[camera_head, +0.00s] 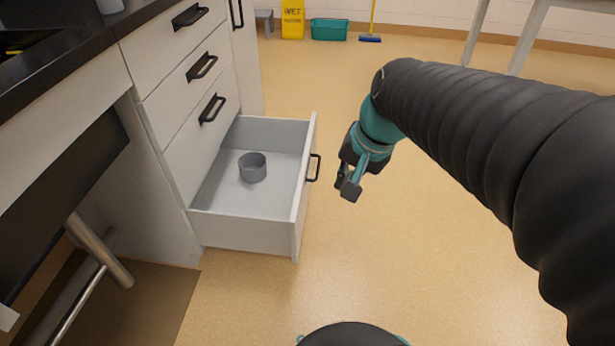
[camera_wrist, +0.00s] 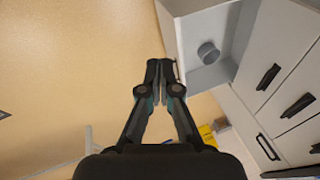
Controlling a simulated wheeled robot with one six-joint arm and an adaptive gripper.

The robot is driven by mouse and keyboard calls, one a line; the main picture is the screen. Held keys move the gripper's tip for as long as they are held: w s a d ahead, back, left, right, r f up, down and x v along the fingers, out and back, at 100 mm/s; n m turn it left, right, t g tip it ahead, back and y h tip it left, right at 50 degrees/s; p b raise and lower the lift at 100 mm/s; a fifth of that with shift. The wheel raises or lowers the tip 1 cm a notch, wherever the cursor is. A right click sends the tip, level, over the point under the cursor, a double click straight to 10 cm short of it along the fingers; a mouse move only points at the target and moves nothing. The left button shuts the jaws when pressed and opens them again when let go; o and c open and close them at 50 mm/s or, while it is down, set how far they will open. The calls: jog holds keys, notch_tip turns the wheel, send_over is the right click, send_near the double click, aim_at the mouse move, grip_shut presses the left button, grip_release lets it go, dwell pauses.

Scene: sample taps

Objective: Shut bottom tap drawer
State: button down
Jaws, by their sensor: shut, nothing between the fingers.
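The bottom drawer (camera_head: 250,225) stands pulled far out of the white cabinet in the head view. Its front, with a black handle (camera_head: 315,168), faces right. A small grey round cup (camera_head: 252,168) sits inside on the drawer floor. The drawer (camera_wrist: 220,73) and the cup (camera_wrist: 208,53) also show in the wrist view. My gripper (camera_head: 344,190) is just right of the drawer front, near the handle, with a small gap in the head view. It is shut and empty. In the wrist view, the fingertips (camera_wrist: 161,64) lie beside the drawer front and partly hide the handle.
Drawers with black handles (camera_head: 202,67) above are closed. An oven-like unit with a metal bar (camera_head: 100,250) stands at the left. A yellow wet-floor sign (camera_head: 292,18), a teal tub (camera_head: 329,29) and a broom (camera_head: 370,37) are at the back wall.

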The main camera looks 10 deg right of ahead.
jog(key=w+d+f+m+y+b, duration=0.3)
jog(key=w+d+f+m, duration=0.2)
jog(key=w+f+m, duration=0.45)
jog(key=w+d+f+m+y+b, duration=0.3)
jog(key=w+d+f+m, duration=0.25)
jog(key=w+f, duration=0.75)
jog(key=w+a+f+b, duration=0.2)
jog(key=w+a+f, duration=0.2)
jog(key=a+f, duration=0.3)
jog(key=shift+a+m+g, duration=0.3)
jog(key=shift+a, duration=1.9)
